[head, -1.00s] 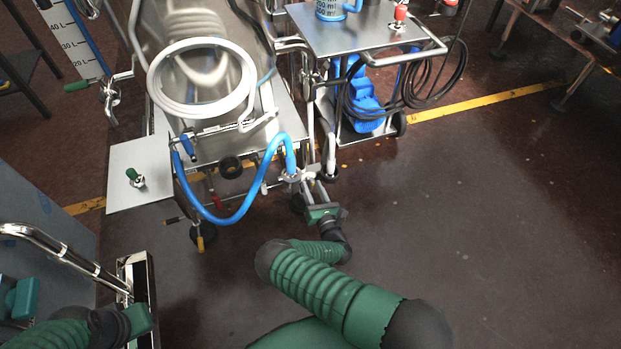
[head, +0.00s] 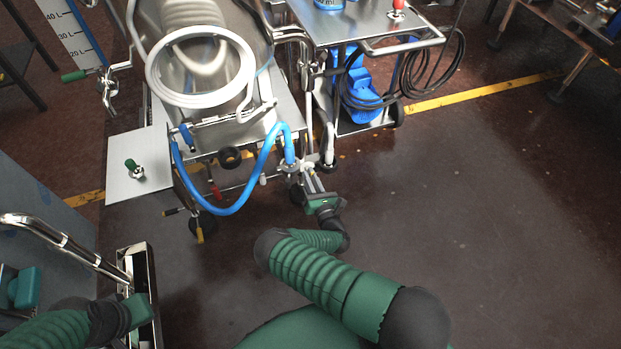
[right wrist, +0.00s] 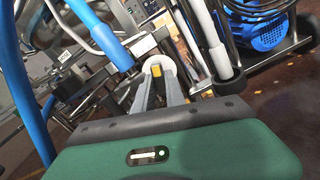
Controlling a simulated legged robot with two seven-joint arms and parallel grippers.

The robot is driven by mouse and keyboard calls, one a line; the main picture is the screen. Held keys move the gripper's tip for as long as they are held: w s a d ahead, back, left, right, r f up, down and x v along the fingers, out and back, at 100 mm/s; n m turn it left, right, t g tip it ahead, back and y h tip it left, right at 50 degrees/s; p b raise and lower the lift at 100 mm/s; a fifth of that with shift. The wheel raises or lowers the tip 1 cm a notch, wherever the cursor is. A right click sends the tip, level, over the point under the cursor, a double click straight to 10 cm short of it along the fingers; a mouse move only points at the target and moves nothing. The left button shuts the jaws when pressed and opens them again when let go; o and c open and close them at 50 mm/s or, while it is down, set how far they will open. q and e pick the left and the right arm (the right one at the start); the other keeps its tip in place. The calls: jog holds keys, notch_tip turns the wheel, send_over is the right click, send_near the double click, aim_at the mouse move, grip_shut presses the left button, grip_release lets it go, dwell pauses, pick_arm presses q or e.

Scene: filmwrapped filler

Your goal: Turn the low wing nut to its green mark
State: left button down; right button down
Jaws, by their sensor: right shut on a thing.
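My right gripper (head: 307,178) reaches to the metal fitting (head: 291,170) at the lower end of the blue hose (head: 262,160), at the front right of the steel machine. In the right wrist view its two grey fingers (right wrist: 157,74) are closed on a small yellow piece (right wrist: 156,70), with a pale round part around the tips. The yellow piece appears to be the wing nut; the fingers hide most of it. I cannot make out a green mark there. My left gripper (head: 140,306) is at the lower left, beside a chrome-framed block; its fingers do not show clearly.
A steel cart (head: 365,30) with a blue pump (head: 364,100) and black cable stands just right of the fitting. A plate with a green-handled valve (head: 133,168) is on the left.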

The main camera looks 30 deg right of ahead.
jog(key=shift+m, duration=0.3)
jog(key=m+p, duration=0.4)
jog(key=m, duration=1.9)
jog(key=shift+r, duration=0.2)
jog(key=shift+f+m, duration=0.1)
jog(key=shift+m, duration=1.1)
jog(key=c, duration=1.4)
grip_release()
